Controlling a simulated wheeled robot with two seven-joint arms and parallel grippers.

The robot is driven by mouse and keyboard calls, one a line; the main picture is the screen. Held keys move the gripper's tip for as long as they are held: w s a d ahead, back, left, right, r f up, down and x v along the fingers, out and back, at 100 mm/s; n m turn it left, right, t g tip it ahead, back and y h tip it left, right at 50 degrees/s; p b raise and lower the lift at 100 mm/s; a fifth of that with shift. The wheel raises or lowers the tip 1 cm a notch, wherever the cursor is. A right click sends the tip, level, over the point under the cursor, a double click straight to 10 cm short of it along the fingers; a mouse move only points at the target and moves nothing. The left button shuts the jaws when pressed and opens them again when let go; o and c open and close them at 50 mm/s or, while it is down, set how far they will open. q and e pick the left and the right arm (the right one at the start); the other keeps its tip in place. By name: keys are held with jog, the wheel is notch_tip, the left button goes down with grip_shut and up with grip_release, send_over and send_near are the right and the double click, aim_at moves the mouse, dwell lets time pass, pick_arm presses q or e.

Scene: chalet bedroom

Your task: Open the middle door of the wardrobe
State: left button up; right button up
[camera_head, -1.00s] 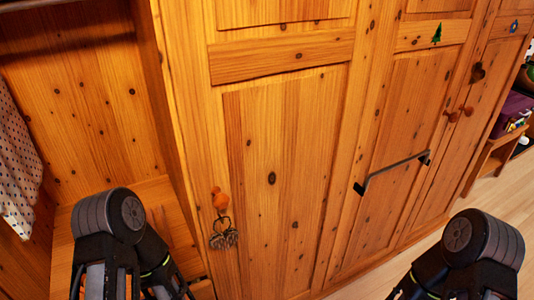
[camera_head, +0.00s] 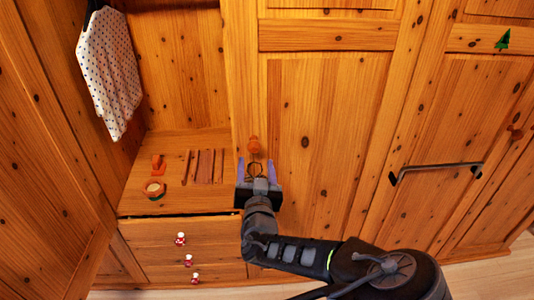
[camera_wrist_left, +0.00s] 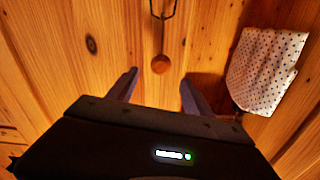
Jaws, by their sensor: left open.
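The pine wardrobe door (camera_head: 325,125) in the middle of the head view is shut. In the left wrist view the knob (camera_wrist_left: 160,64) shows just beyond and between the open fingers (camera_wrist_left: 158,90), seemingly not gripped. My right gripper is out of view.
Left of the door is an open compartment with a shelf (camera_head: 135,202) holding small wooden items. Below it is a drawer front (camera_head: 165,240) with small red-and-white knobs. A dotted cloth (camera_head: 110,75) hangs at left. A dark bar handle (camera_head: 436,168) is on the door to the right.

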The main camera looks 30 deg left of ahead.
aim_at(254, 150)
pick_arm(q)
jog(key=shift+a+f, duration=0.1)
jog(key=shift+a, duration=0.05)
jog(key=shift+w, duration=0.15)
jog(key=p+x, duration=0.1)
jog(key=x, duration=0.6)
jog(key=shift+w+a, duration=0.2)
jog(key=shift+a, duration=0.05)
grip_shut()
dwell(0.4)
dwell(0.4)
